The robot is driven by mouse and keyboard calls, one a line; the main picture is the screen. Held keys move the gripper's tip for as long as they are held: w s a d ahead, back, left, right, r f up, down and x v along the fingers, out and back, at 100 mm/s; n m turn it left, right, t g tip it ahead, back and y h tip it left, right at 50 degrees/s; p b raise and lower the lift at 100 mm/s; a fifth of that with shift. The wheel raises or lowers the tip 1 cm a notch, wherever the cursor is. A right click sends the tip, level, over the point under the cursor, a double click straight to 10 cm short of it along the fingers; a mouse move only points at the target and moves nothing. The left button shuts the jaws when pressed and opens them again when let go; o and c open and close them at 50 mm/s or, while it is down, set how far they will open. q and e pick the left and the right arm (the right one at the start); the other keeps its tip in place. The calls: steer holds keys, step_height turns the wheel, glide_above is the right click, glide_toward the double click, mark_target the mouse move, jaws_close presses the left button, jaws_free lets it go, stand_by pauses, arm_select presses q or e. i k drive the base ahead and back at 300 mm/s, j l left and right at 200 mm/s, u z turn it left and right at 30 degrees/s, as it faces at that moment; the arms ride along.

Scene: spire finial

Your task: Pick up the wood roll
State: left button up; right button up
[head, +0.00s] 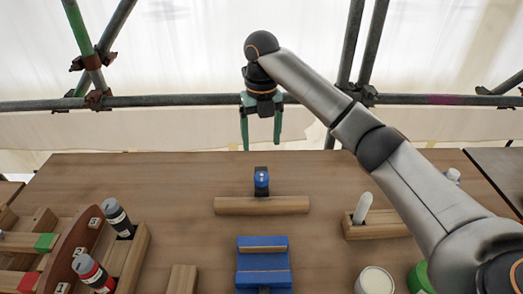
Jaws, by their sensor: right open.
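The wood roll (262,205), a light brown wooden cylinder, lies crosswise near the middle of the table in the head view. My right gripper (261,147) hangs above the far part of the table, its two green fingers pointing down. My left gripper is not in view.
A small blue-topped object (261,178) stands right behind the roll. A blue block holder (263,263) sits in front of it. Wooden racks with bottles (117,216) fill the left. A wooden holder with a white stick (362,209) and a white-filled jar (374,281) are at right. Scaffold pipes (170,101) run behind.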

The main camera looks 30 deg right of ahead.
mark_target(277, 204)
steer(key=k, duration=1.5)
